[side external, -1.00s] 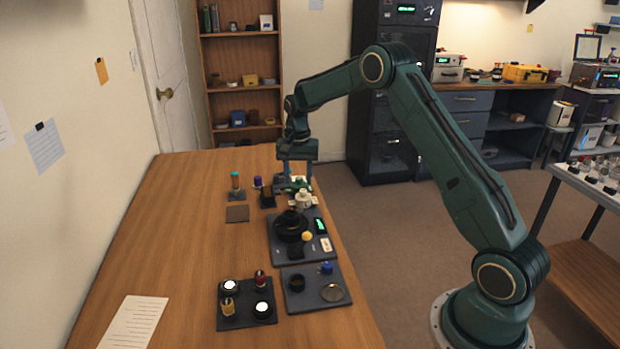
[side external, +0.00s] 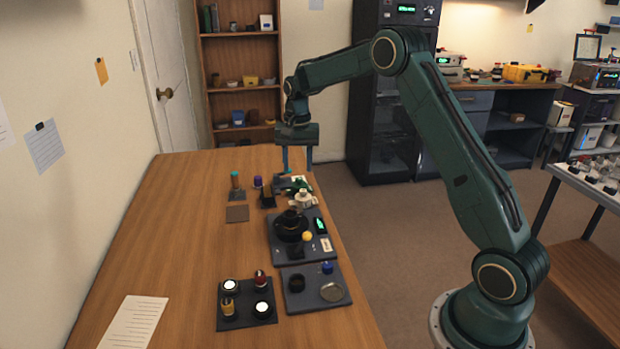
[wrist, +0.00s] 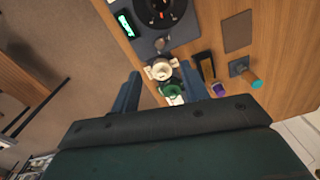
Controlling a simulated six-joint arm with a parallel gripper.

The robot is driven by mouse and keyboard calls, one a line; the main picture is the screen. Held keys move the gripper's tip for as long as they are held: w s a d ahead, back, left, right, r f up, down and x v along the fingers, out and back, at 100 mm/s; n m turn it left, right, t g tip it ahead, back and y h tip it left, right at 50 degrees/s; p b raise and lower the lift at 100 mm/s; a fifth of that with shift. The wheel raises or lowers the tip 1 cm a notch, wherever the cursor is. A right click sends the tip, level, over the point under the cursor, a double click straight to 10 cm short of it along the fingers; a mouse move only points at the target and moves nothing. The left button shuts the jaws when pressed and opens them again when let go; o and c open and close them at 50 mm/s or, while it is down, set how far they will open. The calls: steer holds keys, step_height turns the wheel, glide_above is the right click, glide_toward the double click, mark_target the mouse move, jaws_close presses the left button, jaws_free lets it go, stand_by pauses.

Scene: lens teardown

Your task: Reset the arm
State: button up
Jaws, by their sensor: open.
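My gripper (side external: 297,160) is open and empty above the far right part of the wooden table. Its two fingers also show spread apart in the wrist view (wrist: 172,88). Below it are a green part (wrist: 173,89) and a cream-white part (wrist: 160,69), which also shows in the side view (side external: 303,199). Nothing is between the fingertips that I can see as held. The fingers look clear of the parts beneath them.
A dark station (side external: 285,252) with a black round part (side external: 291,226) and a green display stands mid-table. Two dark trays (side external: 236,322) (side external: 297,304) with small parts lie nearer. The table's left side is mostly clear.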

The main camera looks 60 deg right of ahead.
steer(key=s+a+r+n+t, duration=0.3)
steer(key=s+a+r+n, duration=0.2)
steer(key=s+a+r, duration=0.85)
steer(key=s+a+n+t, duration=0.1)
steer(key=s+a+n, duration=0.1)
steer(key=s, duration=0.8)
steer(key=s+a+n+t, duration=0.1)
steer(key=s+a+n, duration=0.2)
steer(key=s, duration=0.7)
steer(key=shift+s+a+r+n, duration=0.2)
steer(key=shift+s+a+n, duration=0.15)
steer(key=shift+n, duration=0.35)
